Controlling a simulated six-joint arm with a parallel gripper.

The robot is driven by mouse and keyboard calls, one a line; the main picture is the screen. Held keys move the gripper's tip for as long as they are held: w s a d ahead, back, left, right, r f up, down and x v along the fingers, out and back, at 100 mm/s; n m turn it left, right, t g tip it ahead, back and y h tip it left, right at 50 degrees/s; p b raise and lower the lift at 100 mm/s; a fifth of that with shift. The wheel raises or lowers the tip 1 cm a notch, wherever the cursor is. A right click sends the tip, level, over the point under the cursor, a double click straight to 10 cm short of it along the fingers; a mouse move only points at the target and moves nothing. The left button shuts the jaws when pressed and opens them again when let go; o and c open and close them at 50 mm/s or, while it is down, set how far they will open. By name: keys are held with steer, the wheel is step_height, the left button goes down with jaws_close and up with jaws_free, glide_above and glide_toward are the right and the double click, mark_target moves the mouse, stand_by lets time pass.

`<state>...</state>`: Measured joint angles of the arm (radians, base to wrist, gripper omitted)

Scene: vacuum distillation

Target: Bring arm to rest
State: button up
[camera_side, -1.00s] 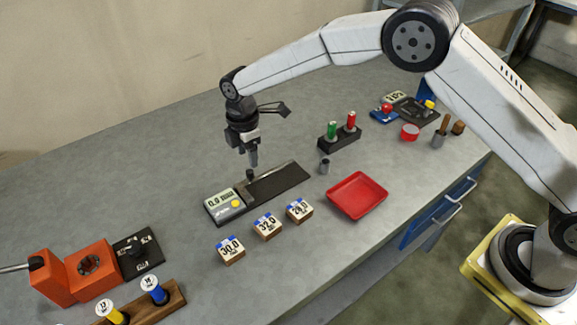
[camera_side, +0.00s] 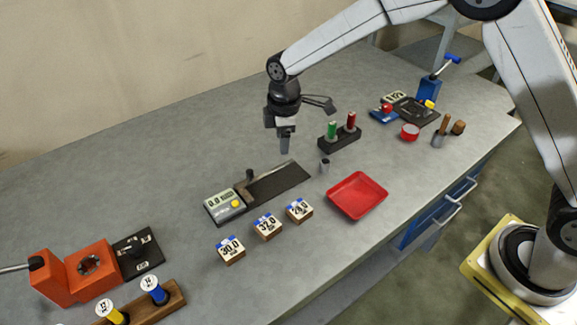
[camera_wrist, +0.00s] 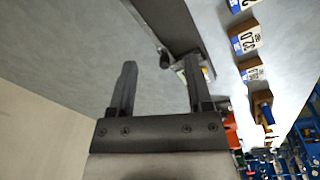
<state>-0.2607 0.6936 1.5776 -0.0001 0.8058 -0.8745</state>
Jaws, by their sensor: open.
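My gripper (camera_side: 285,143) hangs above the bench, over the far end of the black plate of a measuring device (camera_side: 225,205) whose display looks like 0.0. In the wrist view my gripper (camera_wrist: 160,85) shows two dark fingers spread apart with nothing between them. The gripper is clear of the device and the bench top. The device's plate also shows at the top of the wrist view (camera_wrist: 170,20).
Numbered blocks (camera_side: 267,226) sit in front of the device. A red tray (camera_side: 357,195), a rack with green and red pieces (camera_side: 340,137) and a small grey cylinder (camera_side: 324,165) stand to the right. An orange fixture (camera_side: 75,277) and a wooden rack (camera_side: 170,297) are at left. The back left bench is bare.

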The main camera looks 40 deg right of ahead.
steer(key=s+d+r+m+t, duration=0.1)
steer(key=s+d+m, duration=0.5)
steer(key=s, duration=0.5)
steer(key=s+d+r+m, duration=0.1)
steer(key=s+d+m, duration=0.6)
steer(key=s, duration=0.3)
steer(key=shift+s+d+r+t, duration=0.15)
steer(key=shift+s+r+t, duration=0.05)
steer(key=shift+s+t, duration=0.2)
